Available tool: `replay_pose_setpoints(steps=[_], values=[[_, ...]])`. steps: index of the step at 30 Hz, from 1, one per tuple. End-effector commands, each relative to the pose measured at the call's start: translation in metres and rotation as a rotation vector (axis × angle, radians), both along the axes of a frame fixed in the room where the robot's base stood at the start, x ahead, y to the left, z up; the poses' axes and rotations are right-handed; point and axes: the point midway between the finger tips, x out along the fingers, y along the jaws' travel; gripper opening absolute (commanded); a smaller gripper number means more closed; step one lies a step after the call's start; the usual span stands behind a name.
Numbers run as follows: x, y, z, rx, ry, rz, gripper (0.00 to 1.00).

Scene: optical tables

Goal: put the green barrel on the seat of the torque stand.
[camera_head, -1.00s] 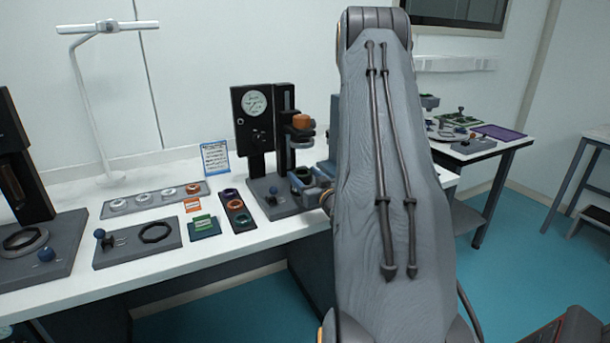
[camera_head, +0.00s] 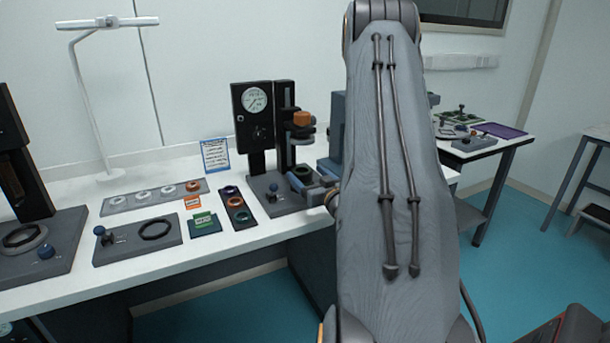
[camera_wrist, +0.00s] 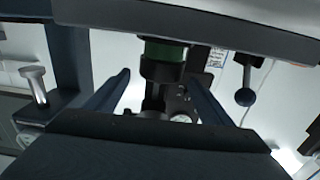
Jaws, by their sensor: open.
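The green barrel (camera_head: 302,172) stands upright at the seat of the torque stand (camera_head: 262,125), under the orange-topped spindle head. In the wrist view, which looks upside down, the green barrel (camera_wrist: 168,53) shows as a green band with a black part, against the stand's grey base (camera_wrist: 200,28). My gripper (camera_head: 306,184) is open in front of the barrel, low over the stand's base. In the wrist view its two fingers (camera_wrist: 158,77) lie apart on either side, with the barrel in line between or just beyond the tips. The exact contact under the barrel is hidden.
A lever with a blue ball (camera_head: 272,188) rises from the stand's base, left of my gripper. A strip of coloured rings (camera_head: 237,210) and a plate with a black ring (camera_head: 138,243) lie to the left. A blue-grey block (camera_head: 338,125) stands right of the stand.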

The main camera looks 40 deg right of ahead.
Motion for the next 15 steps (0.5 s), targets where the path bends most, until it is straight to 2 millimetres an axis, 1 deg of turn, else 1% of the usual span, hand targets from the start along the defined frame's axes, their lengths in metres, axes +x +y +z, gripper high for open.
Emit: replay_pose_setpoints(steps=[3,9,12,15], values=[[-0.025,0.005,-0.002,0.002,0.001,-0.004,0.75],[-0.064,0.014,-0.002,0.002,0.0,-0.004,0.75],[-0.079,0.018,-0.001,0.001,0.0,-0.003,0.75],[-0.09,0.021,-0.001,0.001,0.0,-0.003,0.75]])
